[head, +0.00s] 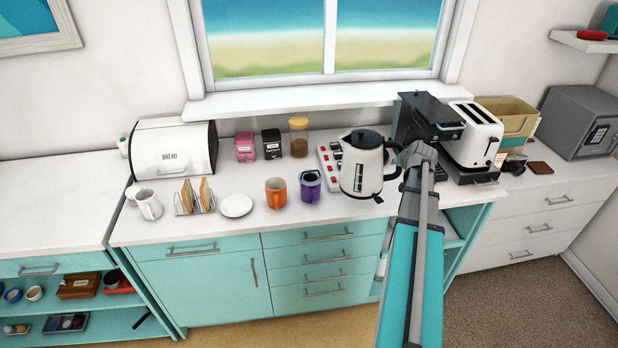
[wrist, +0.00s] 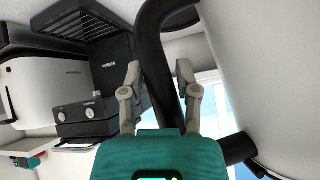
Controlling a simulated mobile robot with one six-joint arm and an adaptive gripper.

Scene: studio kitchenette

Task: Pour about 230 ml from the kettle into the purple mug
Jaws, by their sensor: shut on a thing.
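The white kettle (head: 361,172) with a black lid and black handle is upright at the right part of the counter. I cannot tell whether its base touches the counter. My gripper (head: 412,158) is at the kettle's right side. In the wrist view my gripper (wrist: 160,75) has its two fingers on either side of the black handle (wrist: 158,50), shut on it, with the white kettle body (wrist: 255,70) to the right. The purple mug (head: 310,190) stands upright on the counter, left of the kettle. Its contents are too small to tell.
An orange mug (head: 276,192) stands left of the purple mug, then a white plate (head: 236,206) and a toast rack (head: 194,198). A panel with red buttons (head: 328,158) lies behind the kettle. A coffee machine (head: 432,120) and toaster (head: 474,136) stand close on the right.

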